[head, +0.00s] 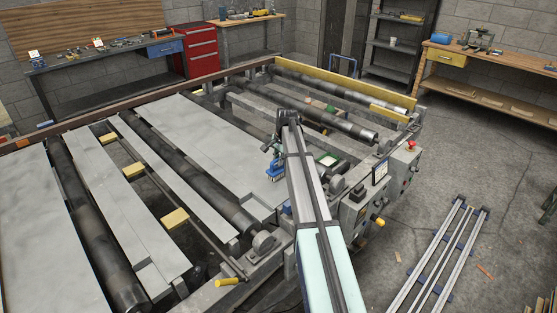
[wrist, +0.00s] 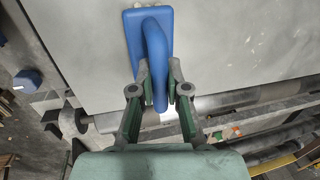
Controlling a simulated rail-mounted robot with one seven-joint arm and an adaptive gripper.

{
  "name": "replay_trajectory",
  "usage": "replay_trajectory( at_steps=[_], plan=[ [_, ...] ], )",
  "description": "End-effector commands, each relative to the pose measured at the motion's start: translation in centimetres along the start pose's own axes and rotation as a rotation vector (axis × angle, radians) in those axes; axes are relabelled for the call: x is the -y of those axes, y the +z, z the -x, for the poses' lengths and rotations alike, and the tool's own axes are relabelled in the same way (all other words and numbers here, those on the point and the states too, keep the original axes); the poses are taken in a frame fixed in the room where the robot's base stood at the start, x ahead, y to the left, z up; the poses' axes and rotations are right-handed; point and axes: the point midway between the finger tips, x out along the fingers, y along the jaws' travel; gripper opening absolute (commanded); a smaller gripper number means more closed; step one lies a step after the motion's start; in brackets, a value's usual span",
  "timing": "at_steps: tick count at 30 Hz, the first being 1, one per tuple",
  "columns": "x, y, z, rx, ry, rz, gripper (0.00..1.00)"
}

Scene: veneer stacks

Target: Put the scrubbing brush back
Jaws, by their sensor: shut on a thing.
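The scrubbing brush (head: 277,170) is blue, with a flat block and an arched handle. In the wrist view the brush (wrist: 155,45) lies between the fingers of my gripper (wrist: 158,92), which is shut on its handle. In the head view my gripper (head: 273,148) is at the far end of my arm, partly hidden by it. The brush is over the edge of a grey flat panel (head: 215,140). Whether its underside touches the panel I cannot tell. Small pale bits show at the block's far edge in the wrist view.
The roller machine has dark rollers (head: 80,220), more grey panels, and yellow blocks (head: 174,218). A control box (head: 372,190) with a red button stands to the right. A small blue part (wrist: 28,80) is at left in the wrist view. Workbenches line the walls.

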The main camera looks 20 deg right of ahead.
Motion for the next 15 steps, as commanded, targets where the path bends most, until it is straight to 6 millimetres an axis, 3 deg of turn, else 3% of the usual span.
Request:
replay_trajectory(
  at_steps=[5,6,7,15],
  plan=[
    [-0.07,0.0,-0.34,0.0,0.0,0.0,0.0],
    [-0.06,0.0,-0.26,0.0,0.0,0.0,0.29],
    [-0.05,0.0,-0.25,0.0,0.0,0.0,0.39],
    [-0.05,0.0,-0.22,0.0,0.0,0.0,0.4]
  ],
)
